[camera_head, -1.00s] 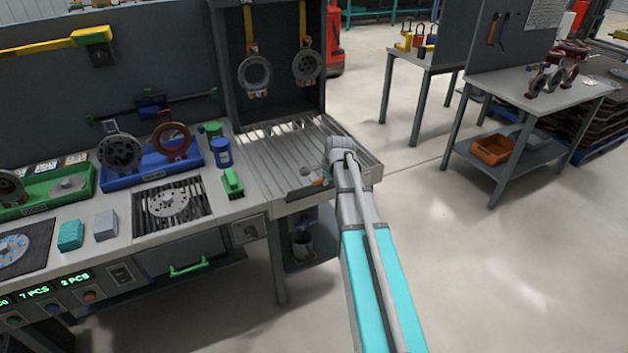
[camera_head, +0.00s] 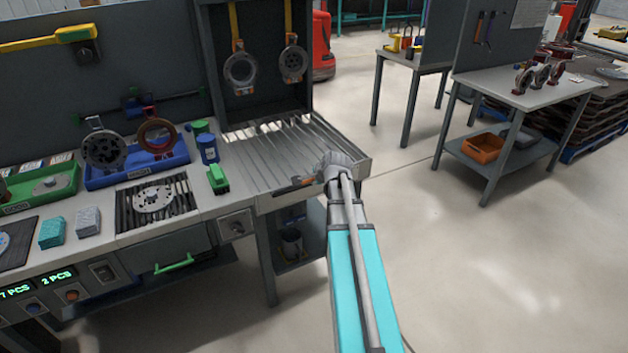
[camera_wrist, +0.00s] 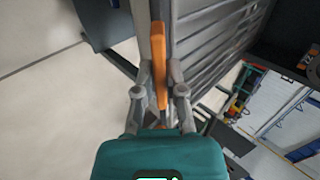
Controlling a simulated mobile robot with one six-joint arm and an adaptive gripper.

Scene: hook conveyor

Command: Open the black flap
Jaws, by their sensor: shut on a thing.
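An orange handle (camera_wrist: 160,68) stands between my gripper's fingers in the wrist view. My gripper (camera_wrist: 161,82) is shut on it, with a finger on each side. The handle lies along the edge of the slatted metal conveyor (camera_wrist: 215,40). In the head view my gripper is at the conveyor's front right edge, mostly hidden behind my own wrist. A small dark piece with an orange bit (camera_head: 302,182) shows just left of my wrist there. I cannot tell clearly which surface is the black flap.
The conveyor (camera_head: 285,150) continues left into a workbench with a green brush (camera_head: 218,180), a blue can (camera_head: 208,149) and a blue tray (camera_head: 135,172). Hanging discs (camera_head: 240,70) are above the conveyor's back. Open floor lies to the right, before another table (camera_head: 530,92).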

